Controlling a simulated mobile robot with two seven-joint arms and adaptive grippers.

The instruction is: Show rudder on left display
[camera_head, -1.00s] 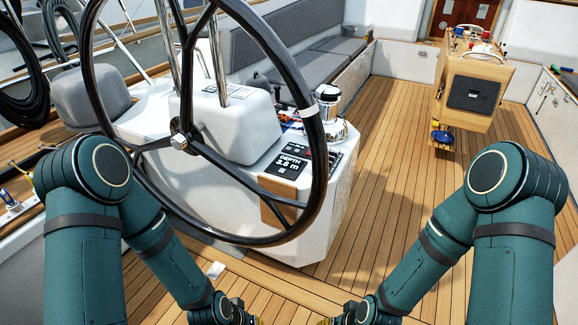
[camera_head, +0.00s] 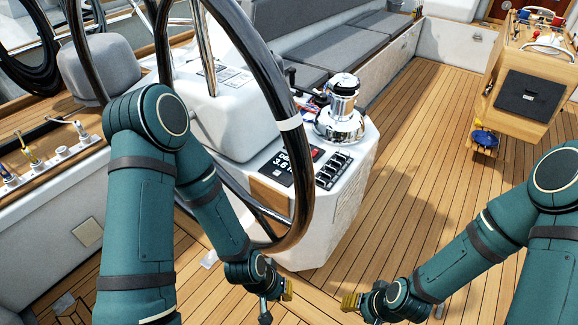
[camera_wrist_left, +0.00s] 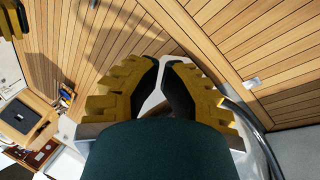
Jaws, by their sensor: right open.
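The left display (camera_head: 276,168) is a dark screen with white text, partly "DE" and "3.6", on the white console (camera_head: 345,205). The black steering wheel (camera_head: 262,92) stands in front, and its rim hides part of the screen. A row of dark buttons (camera_head: 333,168) lies right of it, with a small red patch (camera_head: 317,154) above. My left gripper (camera_head: 288,289) is low, below the console and apart from it. In the left wrist view its yellow fingers (camera_wrist_left: 160,70) are close together with a narrow gap, empty. My right gripper (camera_head: 350,302) is open and empty over the deck.
A chrome winch (camera_head: 341,115) stands on the console behind the display. A wooden table box (camera_head: 522,98) is at the upper right and a grey bench (camera_head: 340,50) at the back. A grey cushion (camera_head: 80,68) is at the left.

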